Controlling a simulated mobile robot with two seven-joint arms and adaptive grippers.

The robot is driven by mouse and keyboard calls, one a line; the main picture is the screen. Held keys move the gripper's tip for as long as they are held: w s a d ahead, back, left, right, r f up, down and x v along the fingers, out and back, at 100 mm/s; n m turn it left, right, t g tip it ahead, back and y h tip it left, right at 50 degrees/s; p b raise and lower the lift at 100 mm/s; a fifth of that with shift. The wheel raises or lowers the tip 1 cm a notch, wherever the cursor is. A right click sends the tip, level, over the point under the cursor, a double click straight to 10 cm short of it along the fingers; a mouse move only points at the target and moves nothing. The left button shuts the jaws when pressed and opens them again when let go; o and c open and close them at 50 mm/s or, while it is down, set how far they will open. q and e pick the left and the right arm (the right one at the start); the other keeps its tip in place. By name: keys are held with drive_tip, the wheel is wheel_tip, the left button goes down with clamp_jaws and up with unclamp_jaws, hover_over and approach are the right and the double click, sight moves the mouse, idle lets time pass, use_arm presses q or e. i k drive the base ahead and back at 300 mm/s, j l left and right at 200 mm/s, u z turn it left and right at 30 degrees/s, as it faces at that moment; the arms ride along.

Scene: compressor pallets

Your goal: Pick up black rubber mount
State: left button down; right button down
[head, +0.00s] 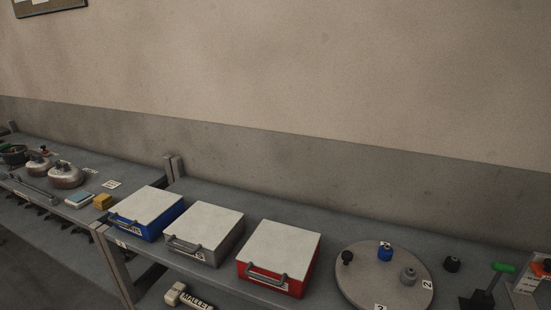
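A small black rubber mount (347,258) stands on the left part of a round grey disc (366,289) in the head view. Another small black piece (452,264) of similar size sits on the bench just right of the disc. The disc also carries a blue mount (385,254) and a grey mount (408,276). Number labels lie by these places; 2 and 3 are readable. Neither of my grippers is in view.
Three lidded boxes, blue (147,213), grey (205,236) and red (279,258), stand left of the disc. A green-handled item (502,268) is at the right. A wall (330,165) closes off the back.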

sight(452, 264)
drive_tip(key=z, duration=1.35)
